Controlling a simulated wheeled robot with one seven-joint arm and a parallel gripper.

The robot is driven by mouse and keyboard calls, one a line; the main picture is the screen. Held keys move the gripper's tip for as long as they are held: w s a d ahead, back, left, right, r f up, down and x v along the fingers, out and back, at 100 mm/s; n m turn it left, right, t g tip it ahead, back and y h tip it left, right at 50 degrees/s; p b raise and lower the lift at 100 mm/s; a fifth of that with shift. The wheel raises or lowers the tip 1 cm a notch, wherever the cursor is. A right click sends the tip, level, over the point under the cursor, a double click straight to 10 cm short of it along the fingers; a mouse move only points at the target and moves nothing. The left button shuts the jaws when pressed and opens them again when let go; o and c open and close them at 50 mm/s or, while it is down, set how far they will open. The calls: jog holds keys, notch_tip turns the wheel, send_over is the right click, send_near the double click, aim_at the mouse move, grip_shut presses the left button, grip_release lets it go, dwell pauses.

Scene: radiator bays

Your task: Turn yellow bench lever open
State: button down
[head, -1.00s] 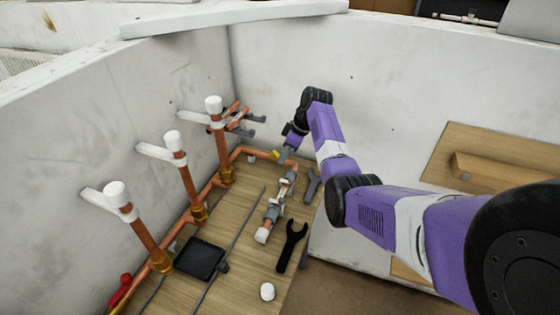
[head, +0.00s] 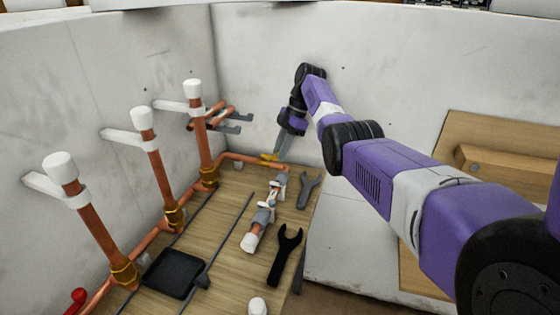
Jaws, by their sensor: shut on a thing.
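The yellow bench lever (head: 269,157) sits at the far end of the wooden bench, by the grey valve fittings on the copper pipe (head: 235,158). Only a small part of the lever shows. My gripper (head: 280,155) comes down from above, with its grey fingers shut on the lever. The fingertips hide part of the lever and its valve, so its exact angle is hard to tell.
Three white-capped copper risers (head: 153,150) stand along the left wall. A grey wrench (head: 308,189), a black wrench (head: 286,254) and a black tray (head: 174,273) lie on the bench (head: 225,220). Concrete walls close off the back and left.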

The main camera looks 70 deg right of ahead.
jog(key=shift+d+n+b, duration=0.15)
jog(key=shift+n+b, duration=0.15)
jog(key=shift+b, duration=0.3)
jog(key=c, duration=1.3)
grip_release()
jog(key=shift+o, duration=0.2)
jog(key=shift+r+p, duration=0.1)
jog(key=shift+p, duration=0.45)
